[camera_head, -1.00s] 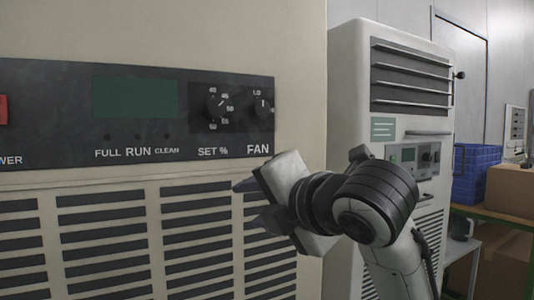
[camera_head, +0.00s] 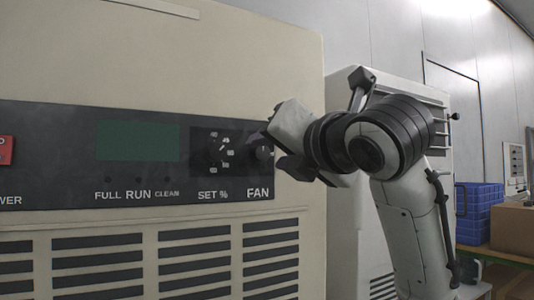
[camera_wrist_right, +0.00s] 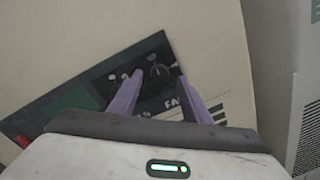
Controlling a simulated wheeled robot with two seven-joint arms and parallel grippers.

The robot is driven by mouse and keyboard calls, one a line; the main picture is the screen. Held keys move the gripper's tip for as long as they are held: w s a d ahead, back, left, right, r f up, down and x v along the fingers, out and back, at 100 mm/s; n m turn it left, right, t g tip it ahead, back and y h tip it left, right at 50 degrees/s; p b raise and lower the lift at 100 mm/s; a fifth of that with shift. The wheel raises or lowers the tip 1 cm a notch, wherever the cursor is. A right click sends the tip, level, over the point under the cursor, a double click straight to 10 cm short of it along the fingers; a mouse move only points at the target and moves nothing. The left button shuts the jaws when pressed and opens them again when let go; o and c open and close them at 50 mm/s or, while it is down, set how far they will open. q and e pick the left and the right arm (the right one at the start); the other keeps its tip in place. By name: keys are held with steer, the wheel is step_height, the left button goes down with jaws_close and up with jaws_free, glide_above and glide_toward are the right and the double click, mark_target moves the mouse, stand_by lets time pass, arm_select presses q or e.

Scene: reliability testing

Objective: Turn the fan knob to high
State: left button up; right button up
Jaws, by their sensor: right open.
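The fan knob (camera_head: 262,154) is a small dark knob above the "FAN" label on the black control panel (camera_head: 60,178) of a beige machine. In the head view my right gripper (camera_head: 262,150) covers part of it. In the right wrist view the knob (camera_wrist_right: 158,72) shows between my two purple fingers, near their tips. My right gripper (camera_wrist_right: 163,75) is open, with a finger on each side of the knob's line of sight. I cannot tell whether the fingers touch it. My left gripper is not in view.
A "SET %" knob (camera_head: 214,152) is just left of the fan knob. A green display (camera_head: 138,141) and red switch (camera_head: 5,150) are further left. A second white machine (camera_head: 345,240) stands behind my right arm. Blue crates (camera_head: 480,212) and a cardboard box (camera_head: 512,230) are at right.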

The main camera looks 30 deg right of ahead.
mark_target(260, 153)
steer(key=shift+w, duration=1.2)
steer(key=c, duration=1)
steer(key=shift+c, duration=0.2)
